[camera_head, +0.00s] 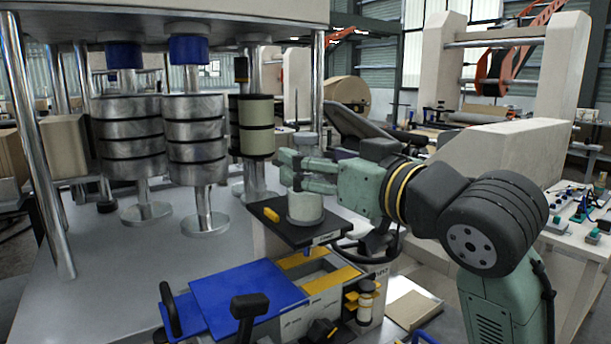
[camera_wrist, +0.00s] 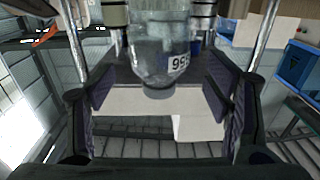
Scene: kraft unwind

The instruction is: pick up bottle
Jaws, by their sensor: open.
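The bottle (camera_head: 306,208) stands upright on a small black platform (camera_head: 270,226) in the head view. It is pale and translucent, and its middle is partly hidden by my gripper (camera_head: 293,170). My gripper reaches in from the right at the height of its upper part. In the wrist view the clear bottle (camera_wrist: 155,60) carries a white label with dark digits and appears upside down. It lies between the two dark finger pads of my gripper (camera_wrist: 160,92). The fingers are open, with a visible gap to the bottle on both sides.
A yellow block (camera_head: 271,215) lies on the platform left of the bottle. A machine with stacked metal cylinders (camera_head: 196,140) and upright posts stands behind left. A blue panel (camera_head: 245,295) is below in front. A small bottle-like container (camera_head: 366,302) stands lower right of the platform.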

